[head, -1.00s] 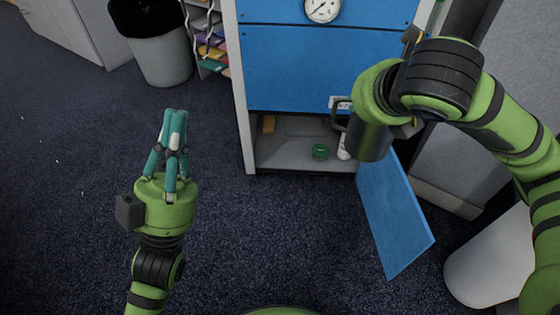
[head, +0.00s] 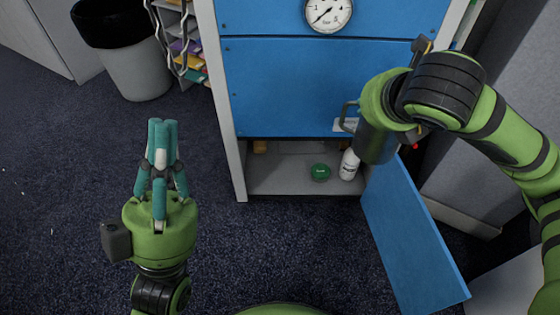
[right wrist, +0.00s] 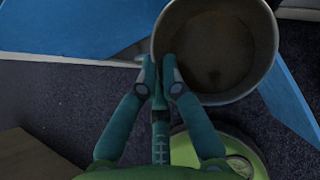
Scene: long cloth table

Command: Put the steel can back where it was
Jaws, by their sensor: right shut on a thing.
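The cabinet's lower compartment (head: 285,182) is open and holds a green round tin (head: 319,172), a white bottle (head: 348,166) and a partly hidden brown item (head: 260,146). Its blue door (head: 412,240) stands open at the right. A bin (head: 135,70) is at the left. Floor in front is clear.

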